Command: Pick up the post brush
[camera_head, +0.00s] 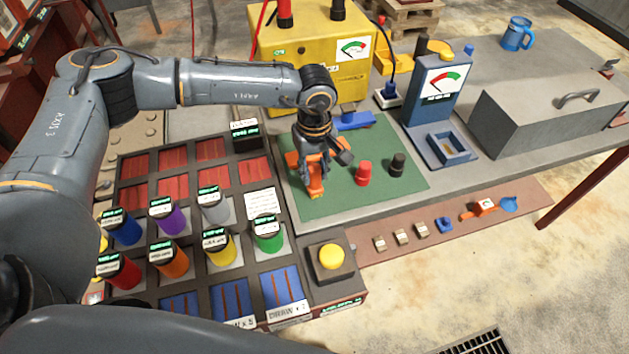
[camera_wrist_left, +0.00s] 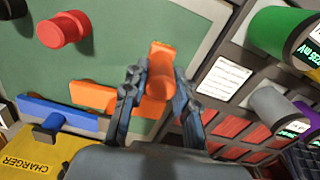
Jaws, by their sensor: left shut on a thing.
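An orange tool (camera_head: 315,186), which I take to be the post brush, is at the green mat (camera_head: 400,165) in the head view. It has a short rounded part and a flat bar. My left gripper (camera_head: 314,168) reaches down over it. In the left wrist view, the fingers of my left gripper (camera_wrist_left: 155,95) are closed on the rounded part of the orange tool (camera_wrist_left: 160,75). The flat bar shows to the left, behind a finger. I cannot tell whether the tool touches the mat. My right gripper is not in view.
Red (camera_head: 363,172) and black (camera_head: 397,164) posts stand on the mat to the right. A blue bar (camera_head: 352,120) lies behind, by the yellow charger (camera_head: 345,85). A rack with several coloured cylinders (camera_head: 220,247) stands front left. A blue meter (camera_head: 437,90) stands right.

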